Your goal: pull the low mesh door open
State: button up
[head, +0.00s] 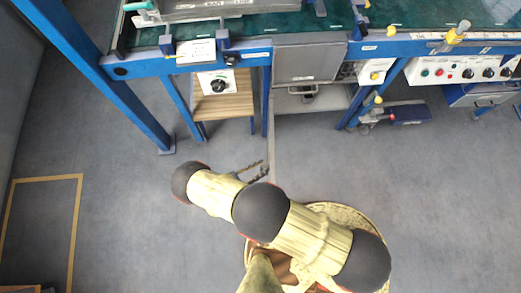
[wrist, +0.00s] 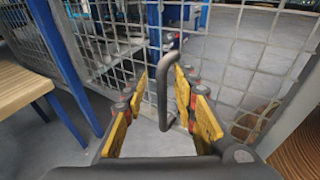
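The low mesh door (wrist: 245,60) fills much of the wrist view as a grey wire grid. In the head view the door (head: 271,140) shows nearly edge-on as a thin pale strip running from the bench towards me. A grey bar handle (wrist: 163,98) stands upright on the mesh. My gripper (wrist: 172,75) has its yellow fingers spread on either side of the handle, with a gap visible on the right. Whether the left fingertip touches the bar I cannot tell. In the head view my gripper (head: 264,169) is beside the strip, low over the floor.
A wooden slatted stool (head: 225,105) stands left of the door under the blue-framed bench (head: 180,62); its slats also show at the wrist view's left edge (wrist: 20,85). A blue leg (head: 145,115) reaches the floor at left. Open grey floor (head: 130,225) lies left and front.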

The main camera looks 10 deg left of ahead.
notch_tip(320, 180, up, 9)
jog(key=t+h, duration=0.1)
jog(key=shift+w+a, duration=0.2)
jog(key=shift+f, duration=0.1)
notch_tip(320, 180, down, 8)
jog(key=r+g+y, duration=0.1)
jog(key=g+y, duration=0.1)
jog(key=s+a, duration=0.1)
jog(key=a, duration=0.8)
jog(key=shift+a+f, duration=0.35)
